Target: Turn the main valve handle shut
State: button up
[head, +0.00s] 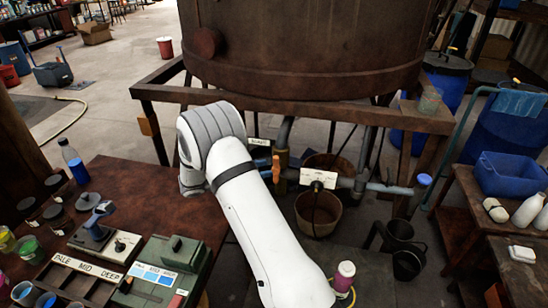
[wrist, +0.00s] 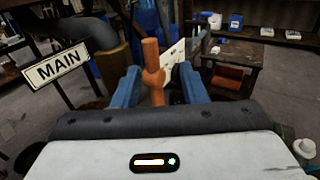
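The orange main valve handle (wrist: 151,72) stands upright between the two blue fingers of my gripper (wrist: 155,88) in the wrist view. Small gaps seem to show on both sides of the handle, so the fingers look open around it. A white sign reading MAIN (wrist: 57,69) is left of the handle. In the head view the orange handle (head: 276,170) shows just right of my white arm, on the pipework below the big rusty vat (head: 300,50).
A second white sign (head: 318,178) stands on the pipe right of the handle. A bucket (head: 318,215) sits below the pipes. A wooden frame (head: 300,106) surrounds the vat's base. A table with control boxes (head: 160,275) is at front left; a bench with a blue tub (head: 511,176) is at right.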

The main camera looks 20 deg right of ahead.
aim_at(277, 165)
jog(key=shift+n+t, duration=0.3)
jog(key=d, duration=0.2)
jog(key=d+p, duration=0.1)
jog(key=d, duration=0.4)
jog(key=shift+w+d+f+p, duration=0.15)
jog(key=shift+w+f+p, duration=0.05)
jog(key=shift+w+p, duration=0.2)
grip_shut()
